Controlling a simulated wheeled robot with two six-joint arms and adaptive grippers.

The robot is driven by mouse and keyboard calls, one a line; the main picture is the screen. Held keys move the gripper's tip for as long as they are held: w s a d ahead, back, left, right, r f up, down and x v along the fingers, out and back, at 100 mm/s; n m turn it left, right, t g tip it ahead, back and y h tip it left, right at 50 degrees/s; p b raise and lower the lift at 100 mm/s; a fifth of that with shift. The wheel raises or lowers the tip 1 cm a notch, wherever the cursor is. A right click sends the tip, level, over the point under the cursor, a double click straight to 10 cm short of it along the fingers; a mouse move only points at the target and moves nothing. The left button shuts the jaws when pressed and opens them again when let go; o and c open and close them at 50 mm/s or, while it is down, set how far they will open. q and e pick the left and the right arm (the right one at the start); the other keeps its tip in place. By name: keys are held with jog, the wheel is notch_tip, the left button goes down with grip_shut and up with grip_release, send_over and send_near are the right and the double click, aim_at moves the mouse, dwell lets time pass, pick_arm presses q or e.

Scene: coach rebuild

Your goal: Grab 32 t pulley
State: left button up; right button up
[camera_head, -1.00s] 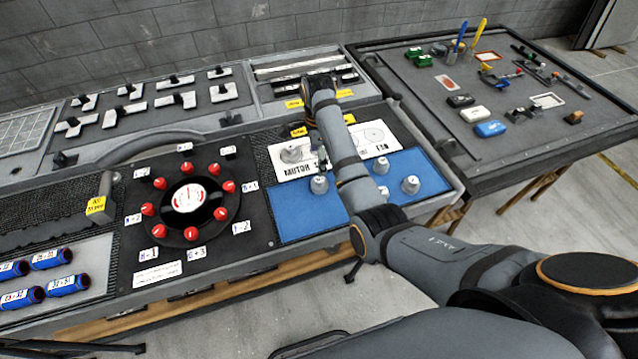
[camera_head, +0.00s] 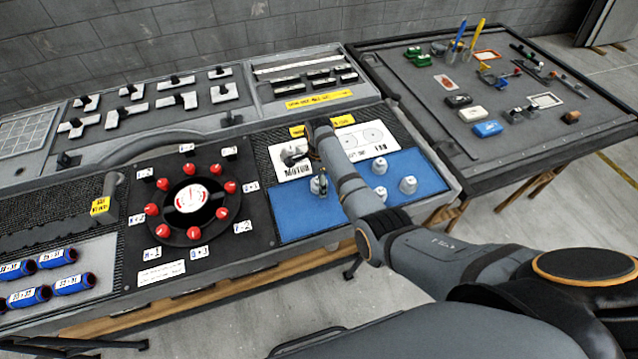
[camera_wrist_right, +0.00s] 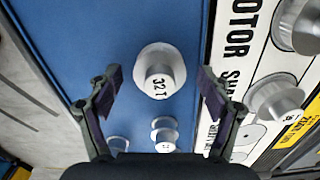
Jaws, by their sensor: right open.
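The 32 T pulley (camera_wrist_right: 158,72) is a pale grey stepped cylinder with "32 T" on its top. It stands on the blue mat (camera_wrist_right: 130,25) and shows between the spread fingers of my right gripper (camera_wrist_right: 158,80) in the right wrist view. The fingers are apart from it on both sides, with blue mat visible between. In the head view my right gripper (camera_head: 322,182) is low over the left part of the mat, and a grey pulley (camera_head: 315,187) shows partly hidden beside it. My left gripper is not in view.
Other grey pulleys (camera_head: 408,184) stand on the mat to the right. The white MOTOR plate (camera_head: 292,171) with a mounted pulley (camera_wrist_right: 300,28) lies close behind. A red-knobbed dial (camera_head: 191,198) is to the left.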

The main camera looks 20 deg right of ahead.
jog(key=c, duration=1.3)
jog(key=shift+r, duration=0.1)
jog(key=shift+c, duration=0.2)
jog(key=shift+r, duration=0.1)
